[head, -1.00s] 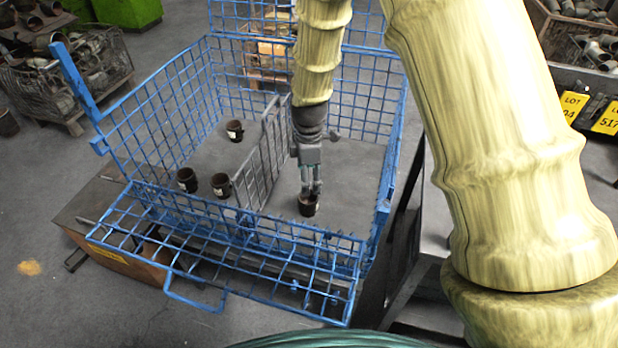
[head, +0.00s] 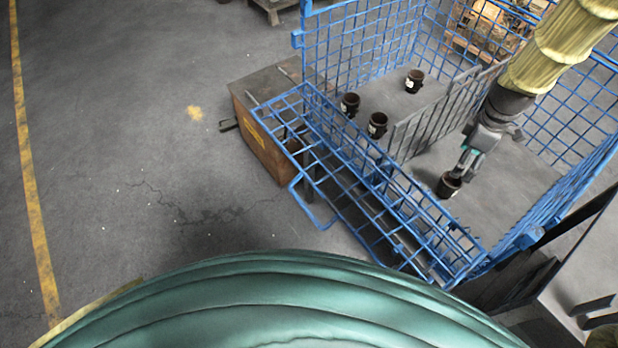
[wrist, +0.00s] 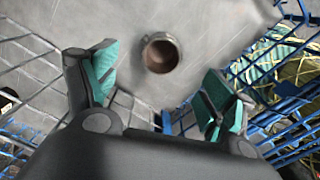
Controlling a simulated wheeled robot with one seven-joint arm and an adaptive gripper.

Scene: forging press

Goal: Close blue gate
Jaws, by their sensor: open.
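The blue gate (head: 318,153) is the wire-mesh front panel of the blue cage. In the head view it is folded down and outward, sloping towards me, with a loop handle (head: 312,212) at its outer edge. My gripper (head: 461,176) is inside the cage, in the right compartment, just above a dark cup (head: 449,185). In the wrist view the teal-padded fingers of my gripper (wrist: 158,90) are spread apart, and the cup (wrist: 161,53) stands on the floor beyond them, not between the pads.
Three dark cups, one of them here (head: 377,124), stand in the left compartment behind a grey mesh divider (head: 435,118). The cage stands on a brown base (head: 262,125). Grey floor (head: 130,140) lies clear to the left, with a yellow line (head: 27,165).

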